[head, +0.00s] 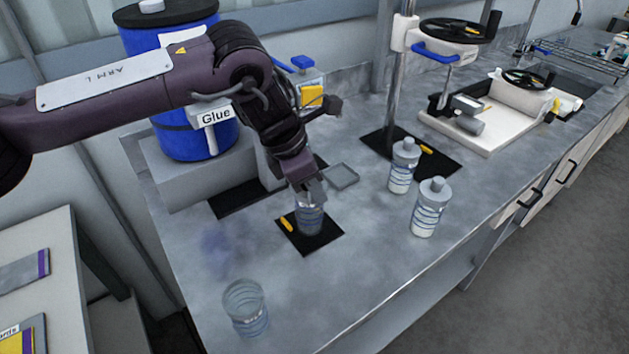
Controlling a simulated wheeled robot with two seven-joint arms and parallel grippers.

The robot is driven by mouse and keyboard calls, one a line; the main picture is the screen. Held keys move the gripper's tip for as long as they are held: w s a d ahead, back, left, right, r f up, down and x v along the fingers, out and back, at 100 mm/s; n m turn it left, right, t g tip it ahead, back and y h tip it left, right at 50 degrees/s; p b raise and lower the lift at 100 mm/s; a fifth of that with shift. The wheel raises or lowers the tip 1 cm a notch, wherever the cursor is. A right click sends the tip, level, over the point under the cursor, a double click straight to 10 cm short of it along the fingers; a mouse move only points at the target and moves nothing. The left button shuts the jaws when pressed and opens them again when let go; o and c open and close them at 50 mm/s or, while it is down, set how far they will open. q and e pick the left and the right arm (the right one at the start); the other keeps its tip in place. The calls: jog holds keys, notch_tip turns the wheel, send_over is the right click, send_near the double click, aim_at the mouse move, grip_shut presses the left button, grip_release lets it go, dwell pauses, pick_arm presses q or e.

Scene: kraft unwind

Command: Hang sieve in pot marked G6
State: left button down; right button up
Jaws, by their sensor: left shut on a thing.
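A clear pot with blue bands (309,221) stands on a small black mat (325,241) with a yellow tag. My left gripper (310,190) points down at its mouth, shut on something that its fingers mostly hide. I cannot tell whether that is the sieve or the pot's rim. Another clear, blue-banded open vessel (245,308) stands at the front left of the bench. No G6 mark is readable, and no sieve can be made out clearly. My right gripper is not in view.
Two capped bottles (403,167) (428,208) stand right of the mat. A blue drum (190,90) labelled Glue is behind my left arm. A small grey tray (343,177) lies behind the mat. A stand and a white machine (490,125) occupy the back right. The bench's front middle is clear.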

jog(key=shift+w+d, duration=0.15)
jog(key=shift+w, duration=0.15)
pick_arm(q)
jog(key=c, duration=1.2)
grip_release()
jog(key=b+v, duration=0.1)
jog(key=v, duration=0.6)
jog(key=shift+a+r, duration=0.2)
jog(key=shift+r, duration=0.15)
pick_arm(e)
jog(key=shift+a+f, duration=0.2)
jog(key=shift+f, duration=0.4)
pick_arm(q)
jog(key=shift+r, duration=0.1)
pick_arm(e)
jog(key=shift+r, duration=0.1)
